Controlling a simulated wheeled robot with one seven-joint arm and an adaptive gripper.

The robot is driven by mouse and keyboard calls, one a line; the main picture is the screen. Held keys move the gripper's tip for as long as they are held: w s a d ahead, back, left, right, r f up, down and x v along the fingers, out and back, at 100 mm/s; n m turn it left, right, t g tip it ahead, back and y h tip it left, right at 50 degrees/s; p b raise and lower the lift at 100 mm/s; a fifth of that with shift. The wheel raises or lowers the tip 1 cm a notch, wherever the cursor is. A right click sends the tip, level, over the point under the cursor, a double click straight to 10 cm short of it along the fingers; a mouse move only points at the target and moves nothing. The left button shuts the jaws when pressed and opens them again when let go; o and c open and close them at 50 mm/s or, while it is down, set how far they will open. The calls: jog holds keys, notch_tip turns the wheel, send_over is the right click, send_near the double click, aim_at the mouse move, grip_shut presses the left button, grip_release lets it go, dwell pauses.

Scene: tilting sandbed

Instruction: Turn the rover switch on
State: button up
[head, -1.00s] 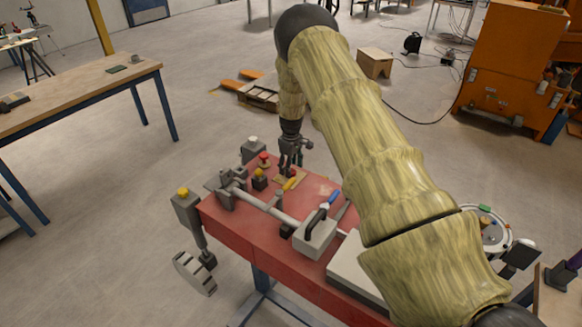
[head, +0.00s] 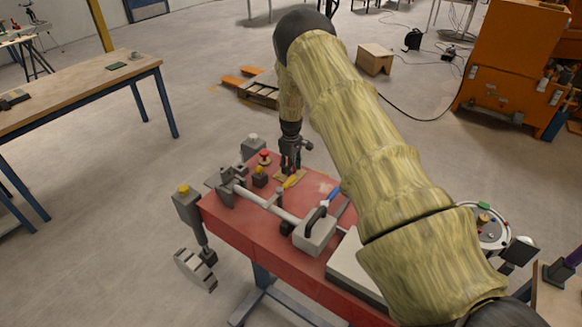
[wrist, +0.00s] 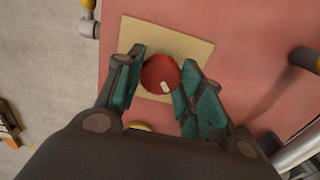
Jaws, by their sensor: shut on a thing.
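The switch is a round red knob (wrist: 158,70) with a short white mark, on a square beige plate (wrist: 196,47) on the red bench top. In the wrist view my gripper (wrist: 162,68) has its two green-padded fingers on either side of the knob, shut on it. The white mark is at the knob's lower right. In the head view my gripper (head: 290,165) points straight down over the beige plate near the bench's far edge. There the fingers hide the knob.
A wooden table (head: 85,88) stands left. Open floor lies between them.

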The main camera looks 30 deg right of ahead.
jog(key=m+b, duration=0.3)
jog(key=b, duration=0.1)
jog(key=shift+f, duration=0.15)
jog(key=m+b, duration=0.3)
jog(key=m, duration=0.2)
jog(key=shift+m, duration=0.4)
jog(key=m+b, duration=0.1)
jog(key=m, duration=0.1)
jog(key=m+b, duration=0.1)
jog(key=m, duration=0.1)
jog(key=shift+r+m, duration=0.2)
jog(key=shift+m, duration=0.1)
jog(key=shift+d+m+b, duration=0.1)
jog(key=shift+m+b, duration=0.35)
jog(key=shift+m, duration=1.75)
jog(key=shift+w+r, duration=0.1)
jog(key=o, duration=1)
